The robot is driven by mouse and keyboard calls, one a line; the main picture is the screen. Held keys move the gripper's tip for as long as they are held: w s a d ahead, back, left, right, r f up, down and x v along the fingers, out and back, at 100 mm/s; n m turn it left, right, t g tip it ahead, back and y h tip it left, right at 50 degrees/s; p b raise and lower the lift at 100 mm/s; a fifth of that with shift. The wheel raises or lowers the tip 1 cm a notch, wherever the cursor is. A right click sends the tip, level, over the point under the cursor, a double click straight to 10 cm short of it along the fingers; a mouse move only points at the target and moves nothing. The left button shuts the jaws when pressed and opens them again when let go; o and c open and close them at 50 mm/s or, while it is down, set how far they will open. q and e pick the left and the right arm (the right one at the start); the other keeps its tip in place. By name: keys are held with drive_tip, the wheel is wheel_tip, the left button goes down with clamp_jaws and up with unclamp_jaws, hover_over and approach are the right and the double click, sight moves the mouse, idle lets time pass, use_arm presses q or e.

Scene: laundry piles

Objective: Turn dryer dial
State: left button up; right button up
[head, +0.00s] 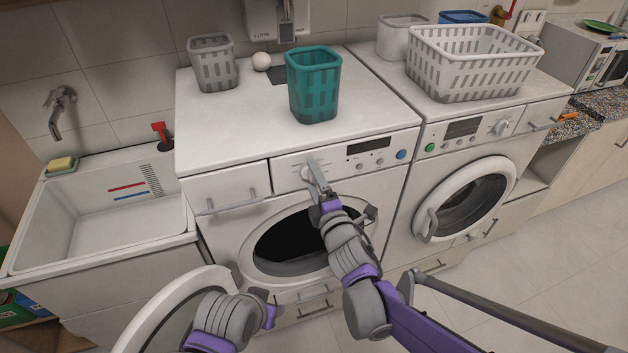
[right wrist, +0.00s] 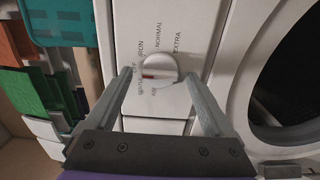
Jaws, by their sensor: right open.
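The dryer dial (right wrist: 158,70) is a round white knob with a raised grip bar and a red mark pointing left in the right wrist view. Labels IRON, NORMAL and EXTRA are printed around it. It sits on the front panel of the left machine (head: 400,138), whose door is open. My right gripper (head: 314,176) is open at this panel, with one fingertip on each side of the dial; I cannot tell if they touch it. In the head view the gripper partly hides the dial. My left gripper (head: 268,302) is low by the open door; its jaws are unclear.
The open round door (head: 165,310) swings out at lower left, beside my left arm. A teal basket (head: 314,85), a grey basket (head: 212,62) and a white ball (head: 261,61) stand on the machine. A second machine (head: 470,190) with its door shut is at right, a sink (head: 100,215) at left.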

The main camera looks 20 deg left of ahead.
drive_tip(key=shift+s+d, duration=0.1)
drive_tip(key=b+v, duration=0.1)
drive_tip(key=v, duration=0.9)
drive_tip(key=shift+s+d, duration=0.2)
drive_tip(key=shift+s, duration=0.05)
drive_tip(key=s+d+f+m+g+h, duration=0.1)
drive_tip(key=d+f+m+h, duration=0.2)
drive_tip(key=d+m+h, duration=0.5)
drive_tip(key=s+d+f+m+g+h, duration=0.1)
drive_tip(key=d+f+m, duration=0.2)
drive_tip(key=d+m, duration=0.55)
drive_tip(key=s+d+f+m+g, duration=0.3)
drive_tip(key=s+d+f+m, duration=0.1)
drive_tip(key=s, duration=0.4)
drive_tip(key=s+d+f+m+g+h, duration=0.1)
drive_tip(key=s+d+f+m+g, duration=0.3)
drive_tip(key=s+d, duration=0.2)
drive_tip(key=shift+s+g, duration=0.3)
drive_tip(key=shift+s, duration=0.65)
